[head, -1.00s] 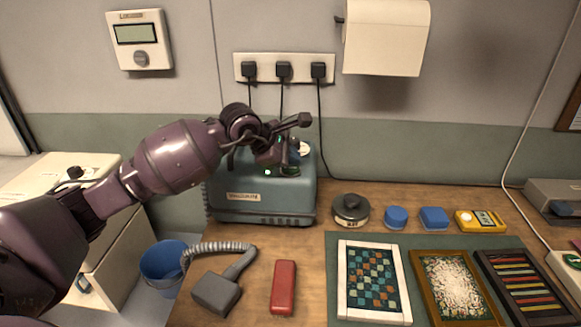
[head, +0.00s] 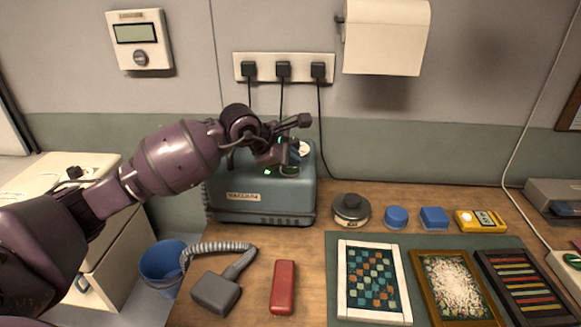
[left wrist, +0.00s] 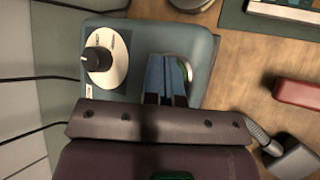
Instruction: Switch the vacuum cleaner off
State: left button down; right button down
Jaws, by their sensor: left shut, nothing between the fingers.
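The vacuum cleaner (head: 262,207) is a teal box with a "VACUUM" label, standing at the back left of the wooden bench. In the left wrist view its top (left wrist: 130,38) bears a black knob (left wrist: 98,59) on a pale round dial, with a white mark. A rounded green-and-silver part (left wrist: 185,66) shows right beside the fingers. My left gripper (left wrist: 166,78) is shut and empty, pointing down over the top, to the right of the dial in that view. In the head view it (head: 291,160) hides part of the top. I cannot tell whether it touches. My right gripper is out of view.
A grey hose nozzle (head: 216,292) and a red block (head: 283,287) lie in front. A round dark tin (head: 350,209) stands to the right. A socket strip (head: 284,68) with three plugs is on the wall behind. A blue bin (head: 164,268) is left of the bench.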

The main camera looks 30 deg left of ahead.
aim_at(291, 169)
pick_arm(q)
jog(key=shift+f, duration=0.35)
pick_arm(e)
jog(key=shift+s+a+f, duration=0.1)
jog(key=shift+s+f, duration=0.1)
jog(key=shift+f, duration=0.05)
pick_arm(q)
jog(key=shift+r, duration=0.4)
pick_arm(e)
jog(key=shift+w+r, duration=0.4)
pick_arm(q)
jog(key=shift+r, duration=0.15)
